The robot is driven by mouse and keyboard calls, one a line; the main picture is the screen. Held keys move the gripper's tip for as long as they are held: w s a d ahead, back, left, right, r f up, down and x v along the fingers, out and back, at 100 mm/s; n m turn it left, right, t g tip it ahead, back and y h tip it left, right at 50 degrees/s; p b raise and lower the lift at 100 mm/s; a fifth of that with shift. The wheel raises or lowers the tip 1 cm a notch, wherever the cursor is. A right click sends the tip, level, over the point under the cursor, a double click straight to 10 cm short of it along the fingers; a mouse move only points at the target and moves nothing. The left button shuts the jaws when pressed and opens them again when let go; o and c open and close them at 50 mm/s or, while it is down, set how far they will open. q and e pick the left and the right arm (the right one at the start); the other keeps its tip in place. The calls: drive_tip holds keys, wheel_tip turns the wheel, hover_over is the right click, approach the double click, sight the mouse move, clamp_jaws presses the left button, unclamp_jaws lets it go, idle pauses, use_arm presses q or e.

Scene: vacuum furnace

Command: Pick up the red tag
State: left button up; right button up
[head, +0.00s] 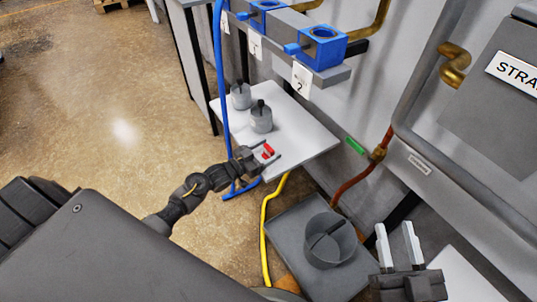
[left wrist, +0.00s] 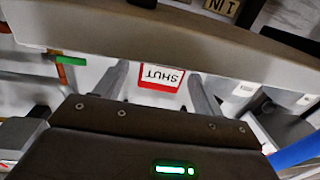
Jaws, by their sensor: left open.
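The red tag (head: 267,151) lies near the front edge of the white shelf (head: 303,138). In the left wrist view the tag (left wrist: 161,78) is a white card with a red border and the upside-down word SHUT. My left gripper (head: 271,150) is open, with one finger on each side of the tag. A gap shows between the tag and each finger in the left wrist view, where the gripper (left wrist: 157,80) also appears. My right gripper (head: 394,230) is open and empty at the lower right, apart from the shelf.
Two grey knobbed cylinders (head: 261,118) stand further back on the shelf. Blue blocks (head: 322,47) sit on a ledge above. A blue hose (head: 222,90) and a yellow hose (head: 265,225) run near my left gripper.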

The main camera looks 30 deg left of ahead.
use_arm(q)
drive_tip(key=shift+w+d, duration=0.25)
drive_tip(key=shift+w, duration=0.25)
drive_tip(key=c, duration=1.1)
drive_tip(key=shift+o, duration=0.2)
drive_tip(key=shift+r, duration=0.1)
